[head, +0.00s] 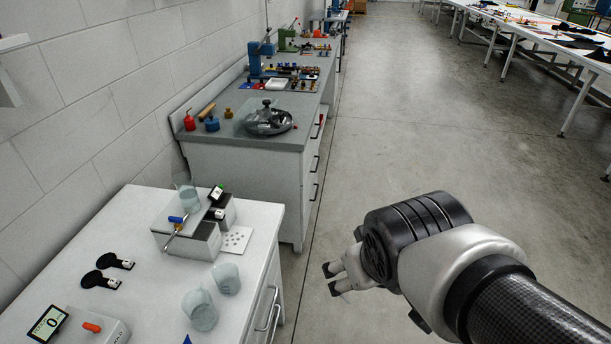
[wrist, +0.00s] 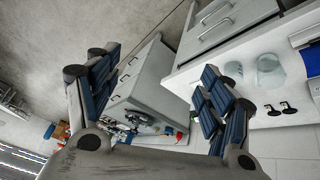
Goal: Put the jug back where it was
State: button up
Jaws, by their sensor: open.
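Three clear, bluish jug-like vessels stand on the white table (head: 150,215). One jug (head: 187,193) is at the back, on or just behind a grey box device. A larger jug (head: 199,311) and a smaller jug (head: 226,279) stand side by side near the front right. Which one the task means, I cannot tell. The larger jug (wrist: 270,71) and smaller jug (wrist: 233,70) also show in the wrist view. My gripper (head: 334,280) is open and empty, over the floor to the right of the table, apart from all the vessels.
The grey box device (head: 190,240) has a blue-handled tool on it. Two black spoon-like items (head: 100,279) and a display device (head: 90,328) lie at left. A grey-topped bench (head: 240,135) with a round metal dish stands behind. Open floor (head: 400,150) lies at right.

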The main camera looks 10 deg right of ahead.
jog(key=s+a+m+g+y, duration=0.1)
jog(key=s+a, duration=0.2)
jog(key=s, duration=0.4)
jog(key=shift+s+r, duration=0.25)
jog(key=shift+s, duration=0.15)
